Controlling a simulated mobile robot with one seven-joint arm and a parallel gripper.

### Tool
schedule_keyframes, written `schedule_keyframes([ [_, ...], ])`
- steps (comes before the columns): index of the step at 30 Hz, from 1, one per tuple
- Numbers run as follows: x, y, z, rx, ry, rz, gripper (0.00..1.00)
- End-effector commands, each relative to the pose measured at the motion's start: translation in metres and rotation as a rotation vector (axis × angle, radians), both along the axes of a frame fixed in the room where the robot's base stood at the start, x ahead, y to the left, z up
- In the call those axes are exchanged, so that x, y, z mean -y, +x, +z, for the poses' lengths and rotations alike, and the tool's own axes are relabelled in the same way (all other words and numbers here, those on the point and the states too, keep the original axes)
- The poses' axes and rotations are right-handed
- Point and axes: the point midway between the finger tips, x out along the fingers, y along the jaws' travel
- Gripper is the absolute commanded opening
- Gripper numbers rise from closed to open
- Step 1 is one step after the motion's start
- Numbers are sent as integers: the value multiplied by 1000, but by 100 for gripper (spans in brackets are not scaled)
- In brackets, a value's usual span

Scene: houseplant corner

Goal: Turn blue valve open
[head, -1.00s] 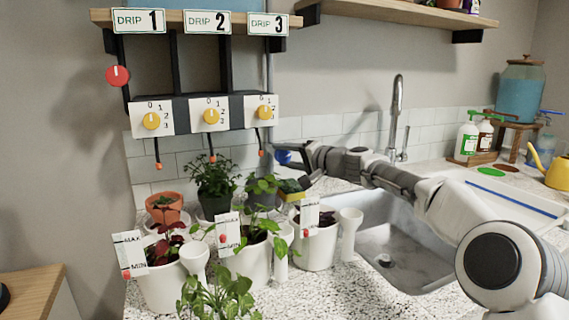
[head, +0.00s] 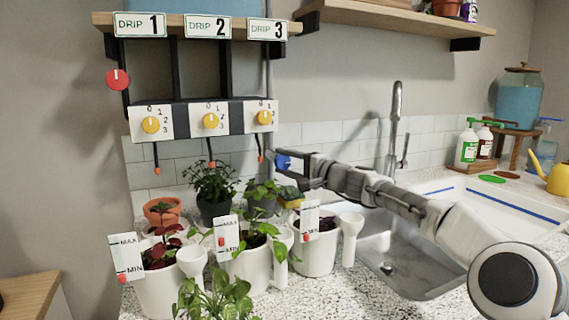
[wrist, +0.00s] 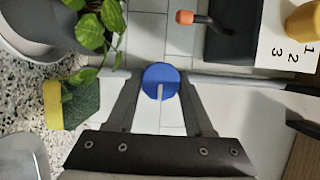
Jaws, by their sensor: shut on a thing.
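The blue valve (head: 283,162) is a round blue knob on a thin grey pipe by the tiled wall, below the DRIP 3 dial. In the wrist view the blue valve (wrist: 160,76) sits between my two fingertips, with a pale line on its face pointing toward my palm, across the pipe. My gripper (wrist: 160,92) is shut on the knob, one finger on each side. In the head view my gripper (head: 290,165) reaches the valve from the right, and its fingers partly cover the knob.
A yellow-green sponge (wrist: 72,102) and a leafy plant (wrist: 95,28) are close by. Several potted plants, such as one in a white pot (head: 316,252), stand below. The sink (head: 400,255) lies under my arm. A red knob (head: 117,79) is at upper left.

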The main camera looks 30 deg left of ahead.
Motion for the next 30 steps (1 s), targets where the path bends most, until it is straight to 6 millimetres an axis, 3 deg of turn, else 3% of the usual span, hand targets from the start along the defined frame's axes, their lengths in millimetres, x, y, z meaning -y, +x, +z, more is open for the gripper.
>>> schedule_keyframes([
  [4,0,0,0,-2,2,0,0],
  [5,0,0,0,-2,2,0,54],
  [9,0,0,0,-2,1,0,79],
  [22,5,-1,0,-3,1,0,80],
  [30,38,-9,0,-2,0,-2,80],
])
